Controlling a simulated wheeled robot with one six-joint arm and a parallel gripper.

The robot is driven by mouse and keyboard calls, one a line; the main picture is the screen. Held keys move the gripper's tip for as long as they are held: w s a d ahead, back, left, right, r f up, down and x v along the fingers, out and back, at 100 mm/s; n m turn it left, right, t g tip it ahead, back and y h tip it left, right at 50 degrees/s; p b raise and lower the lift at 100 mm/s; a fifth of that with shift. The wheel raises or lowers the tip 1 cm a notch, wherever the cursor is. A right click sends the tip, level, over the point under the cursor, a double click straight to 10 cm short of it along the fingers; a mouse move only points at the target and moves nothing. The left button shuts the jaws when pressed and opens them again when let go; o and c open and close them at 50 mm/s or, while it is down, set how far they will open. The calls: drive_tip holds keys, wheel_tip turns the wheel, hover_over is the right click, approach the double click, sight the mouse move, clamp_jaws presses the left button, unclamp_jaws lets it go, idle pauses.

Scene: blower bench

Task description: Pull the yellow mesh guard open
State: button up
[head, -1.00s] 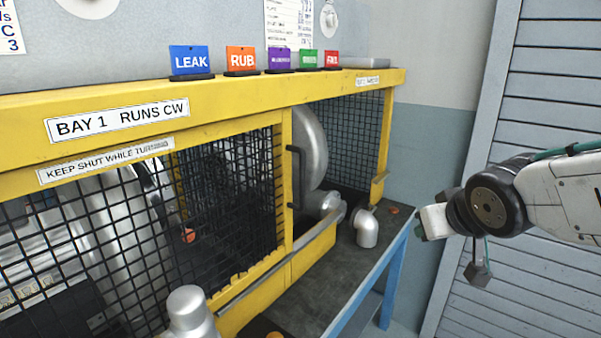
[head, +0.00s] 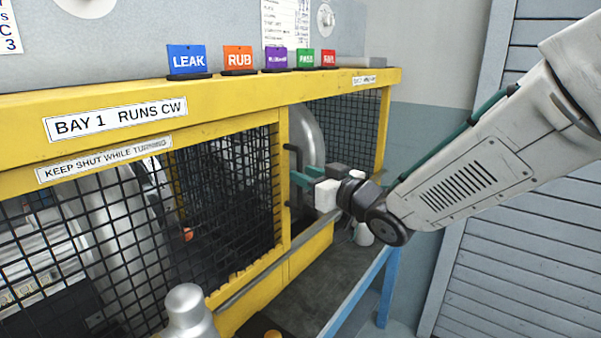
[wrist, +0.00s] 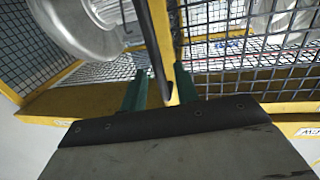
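The yellow mesh guard (head: 240,195) fronts the bench on the left in the head view, its frame flush with the yellow housing, so it looks shut. A black upright bar handle (head: 298,160) stands on its right edge. My gripper (head: 303,176) is at the handle, with its green fingers pointing left towards it. In the wrist view the handle (wrist: 157,45) runs down between the two green fingers of my gripper (wrist: 162,90). The fingers are apart, with gaps beside the bar. I cannot tell how deep the bar sits between them.
Colored tags, such as LEAK (head: 187,60) and RUB (head: 239,59), stand on the yellow top beam (head: 215,98). A silver pipe stub (head: 187,310) rises at the front. A grey rail (head: 270,272) runs below the guard. Blue bench legs (head: 387,290) stand right, beside grey slatted panels (head: 530,210).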

drive_tip(key=shift+x, duration=1.35)
